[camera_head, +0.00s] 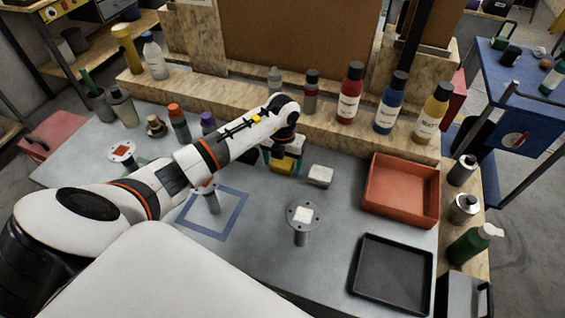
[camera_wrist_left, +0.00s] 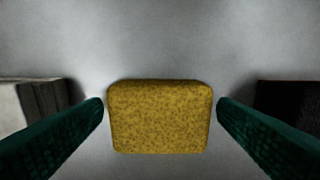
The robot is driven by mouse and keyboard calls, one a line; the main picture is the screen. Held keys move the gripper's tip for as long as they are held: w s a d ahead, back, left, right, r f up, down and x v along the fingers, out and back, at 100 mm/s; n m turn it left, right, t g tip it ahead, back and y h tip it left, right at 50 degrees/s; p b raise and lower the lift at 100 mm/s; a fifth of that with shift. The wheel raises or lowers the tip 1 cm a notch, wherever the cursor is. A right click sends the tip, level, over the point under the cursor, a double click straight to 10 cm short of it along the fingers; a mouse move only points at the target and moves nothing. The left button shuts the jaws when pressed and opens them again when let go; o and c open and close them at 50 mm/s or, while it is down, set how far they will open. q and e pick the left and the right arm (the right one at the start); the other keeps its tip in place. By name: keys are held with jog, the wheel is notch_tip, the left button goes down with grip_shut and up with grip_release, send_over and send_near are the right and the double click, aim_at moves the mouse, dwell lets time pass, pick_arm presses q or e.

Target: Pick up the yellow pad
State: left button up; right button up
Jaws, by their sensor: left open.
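The yellow pad (camera_wrist_left: 160,118) lies on the grey work surface and fills the middle of the left wrist view. In the head view the yellow pad (camera_head: 282,166) shows partly below my left gripper (camera_head: 284,157). The two dark green fingers of my left gripper (camera_wrist_left: 160,112) are open, one on each side of the pad, with a small gap at each side. The pad is not held. My right gripper is not in view.
A dark object (camera_wrist_left: 290,97) stands at the right edge of the wrist view. A red tray (camera_head: 400,192), a black tray (camera_head: 392,274) and a round-topped post (camera_head: 302,215) stand nearby. Paint bottles (camera_head: 349,94) line the back ledge.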

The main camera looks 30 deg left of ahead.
aim_at(282, 162)
pick_arm(q)
jog(key=c, duration=1.1)
jog(key=shift+o, duration=0.2)
notch_tip(282, 162, up, 9)
jog(key=shift+f+b, duration=0.1)
jog(key=shift+b, duration=1)
jog(key=shift+r, duration=0.6)
